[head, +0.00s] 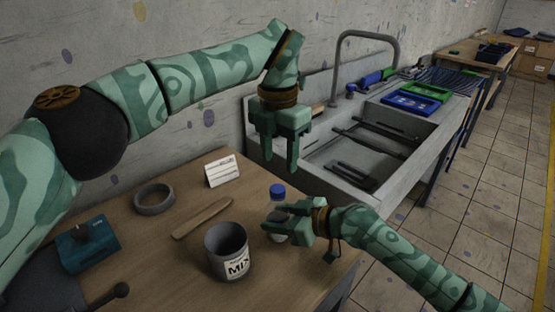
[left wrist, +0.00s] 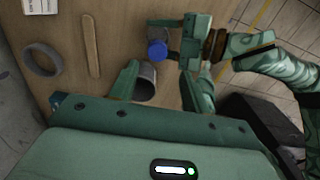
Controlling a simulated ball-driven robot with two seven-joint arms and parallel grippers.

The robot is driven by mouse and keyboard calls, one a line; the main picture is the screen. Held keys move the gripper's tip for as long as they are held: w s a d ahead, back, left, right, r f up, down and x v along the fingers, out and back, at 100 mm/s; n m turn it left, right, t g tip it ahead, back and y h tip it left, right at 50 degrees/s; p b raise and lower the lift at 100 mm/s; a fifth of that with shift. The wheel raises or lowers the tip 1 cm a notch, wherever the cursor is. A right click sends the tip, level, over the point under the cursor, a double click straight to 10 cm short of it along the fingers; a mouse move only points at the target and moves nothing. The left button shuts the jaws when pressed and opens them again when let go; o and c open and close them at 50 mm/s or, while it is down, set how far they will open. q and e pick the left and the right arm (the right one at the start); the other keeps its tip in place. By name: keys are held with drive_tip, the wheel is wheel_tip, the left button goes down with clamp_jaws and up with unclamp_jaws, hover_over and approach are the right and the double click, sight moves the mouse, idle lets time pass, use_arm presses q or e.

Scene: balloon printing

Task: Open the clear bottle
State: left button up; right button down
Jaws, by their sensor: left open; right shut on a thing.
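The clear bottle (head: 277,222) stands on the wooden table near its right edge, with a blue cap (head: 277,190) on top. The blue cap also shows in the left wrist view (left wrist: 157,50). My right gripper (head: 272,217) is shut on the bottle's body below the cap, and its fingers hide part of it. My left gripper (head: 280,165) is open and empty, pointing down above and behind the bottle, apart from the cap. Its two fingers also show in the left wrist view (left wrist: 157,88).
A grey MIX cup (head: 228,262) stands left of the bottle. A wooden stick (head: 202,218), a grey ring (head: 154,200), a white card (head: 222,171) and a teal box (head: 88,243) are on the table (head: 185,262). A sink (head: 350,150) with a tap stands behind at the right.

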sight(277, 188)
use_arm(q)
drive_tip(key=m, duration=1.2)
drive_tip(key=shift+r, duration=0.1)
drive_tip(key=m, duration=0.5)
drive_tip(key=shift+a+m, duration=0.1)
drive_tip(key=shift+m, duration=0.3)
drive_tip(key=m, duration=0.4)
drive_tip(key=shift+m, duration=0.6)
drive_tip(key=shift+f, duration=0.45)
wheel_tip(277, 188, down, 7)
